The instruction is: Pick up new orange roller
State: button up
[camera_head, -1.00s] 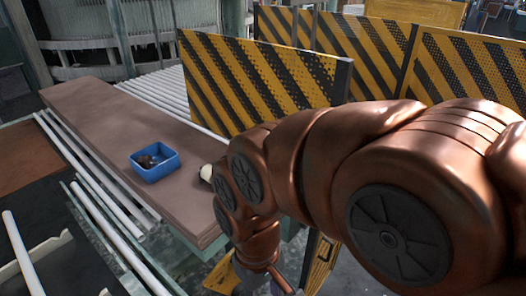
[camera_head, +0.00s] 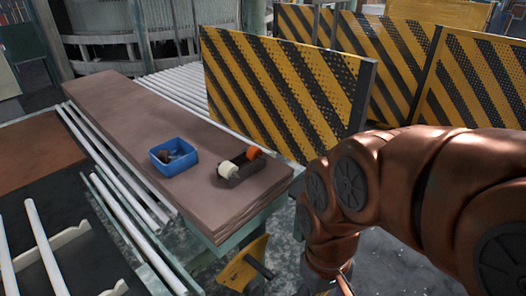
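An orange roller (camera_head: 255,153) shows at the far right end of a small dark holder (camera_head: 243,168) on the brown table (camera_head: 195,204). A white roller (camera_head: 228,169) sits at the holder's near left end. Only part of the orange roller can be seen. My copper arm enters from the right and bends down to the lower edge of the picture, right of the table. The end of the arm is cut off there, so my gripper's fingers do not show. Nothing of mine touches the rollers.
A blue bin (camera_head: 173,158) with dark pieces stands left of the holder. A yellow and black striped panel (camera_head: 285,92) stands behind the table. White tubes (camera_head: 112,160) run along the table's left side. The table's near right corner is bare.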

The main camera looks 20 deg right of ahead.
aim_at(254, 152)
jog(key=z, duration=0.5)
jog(key=k, duration=1.2)
jog(key=z, duration=0.05)
jog(key=i, duration=0.45)
jog(key=u, duration=0.9)
jog(key=i, duration=0.4)
jog(key=u, duration=0.2)
